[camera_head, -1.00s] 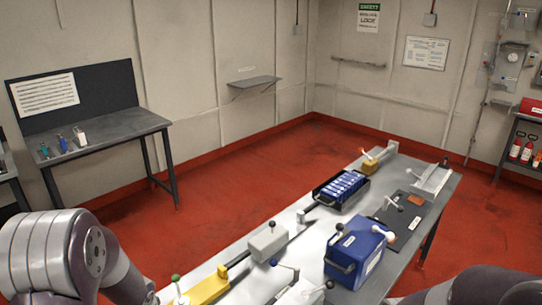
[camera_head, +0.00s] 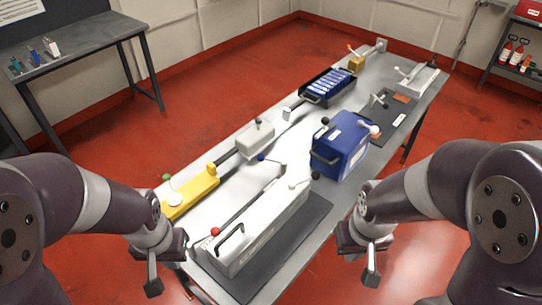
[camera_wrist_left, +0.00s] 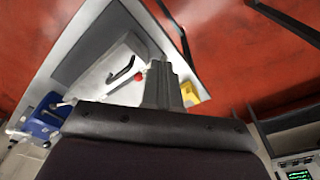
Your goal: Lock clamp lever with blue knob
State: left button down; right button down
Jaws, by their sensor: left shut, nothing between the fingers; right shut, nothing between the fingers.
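My left gripper (camera_head: 153,287) is shut and empty at the table's near left edge, well short of the blue knob. It also shows in the left wrist view (camera_wrist_left: 164,88), near the fixture's red knob (camera_wrist_left: 137,76). My right gripper (camera_head: 371,277) is shut and empty, beyond the table's right edge.
A yellow block (camera_head: 195,194) with a green knob and a light grey box (camera_head: 256,138) stand left. A blue case (camera_head: 342,145) and a black battery tray (camera_head: 327,88) stand further back.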

aim_at(260, 157)
jog(key=l, duration=0.45)
jog(key=i+l, duration=0.1)
jog(key=l, duration=0.4)
jog(key=i+l, duration=0.4)
jog(key=i, duration=0.15)
